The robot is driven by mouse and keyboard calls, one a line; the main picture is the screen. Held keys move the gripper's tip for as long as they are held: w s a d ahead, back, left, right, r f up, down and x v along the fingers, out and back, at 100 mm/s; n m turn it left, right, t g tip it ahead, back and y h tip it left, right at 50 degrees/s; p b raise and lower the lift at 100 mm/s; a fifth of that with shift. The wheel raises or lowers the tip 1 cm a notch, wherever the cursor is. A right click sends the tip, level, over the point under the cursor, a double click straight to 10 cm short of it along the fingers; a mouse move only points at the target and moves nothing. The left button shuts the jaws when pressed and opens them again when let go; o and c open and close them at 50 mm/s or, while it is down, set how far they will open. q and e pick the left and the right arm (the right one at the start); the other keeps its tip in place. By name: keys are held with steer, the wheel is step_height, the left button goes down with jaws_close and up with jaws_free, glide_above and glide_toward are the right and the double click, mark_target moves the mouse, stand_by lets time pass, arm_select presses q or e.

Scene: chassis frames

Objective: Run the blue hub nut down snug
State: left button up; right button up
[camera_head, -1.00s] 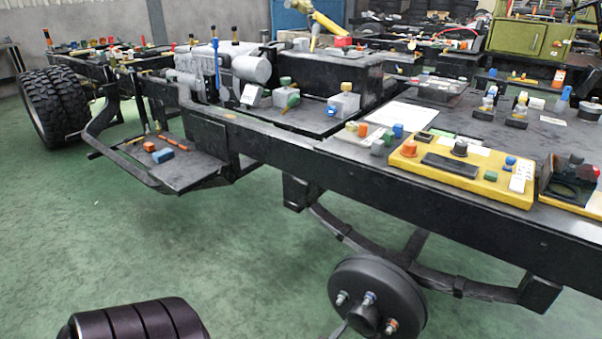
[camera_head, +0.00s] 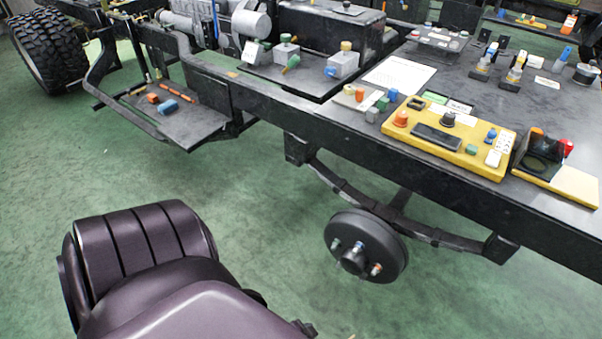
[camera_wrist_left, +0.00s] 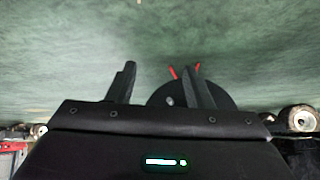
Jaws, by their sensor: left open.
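The dark round hub (camera_head: 341,231) hangs below the chassis rail in the head view, with a protruding centre. A small blue nut (camera_head: 358,246) sits on a stud on its face, between a silver stud end and an orange nut (camera_head: 376,269). In the left wrist view, my left gripper (camera_wrist_left: 163,80) is open and empty, its fingers apart. The dark hub disc (camera_wrist_left: 160,97) shows behind the right-hand finger, which partly covers it. A pale stud or nut (camera_wrist_left: 170,101) shows on it; its colour is unclear. My right gripper is not in view.
A leaf spring (camera_head: 345,188) runs behind the hub under the black chassis rail (camera_head: 400,165). A yellow control box (camera_head: 440,138) and small parts lie on top. A side step (camera_head: 185,120) holds orange and blue blocks. The green floor (camera_head: 150,175) is open.

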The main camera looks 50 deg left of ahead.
arm_select(q)
steer(key=s+p, duration=0.1)
steer(key=s+g, duration=0.1)
steer(key=s, duration=0.1)
steer(key=s+g+p, duration=0.1)
steer(key=s, duration=0.1)
steer(key=shift+s+d+f+m+p, duration=0.1)
steer(key=shift+s+d+m+p, duration=0.1)
steer(key=shift+d+m+p, duration=0.15)
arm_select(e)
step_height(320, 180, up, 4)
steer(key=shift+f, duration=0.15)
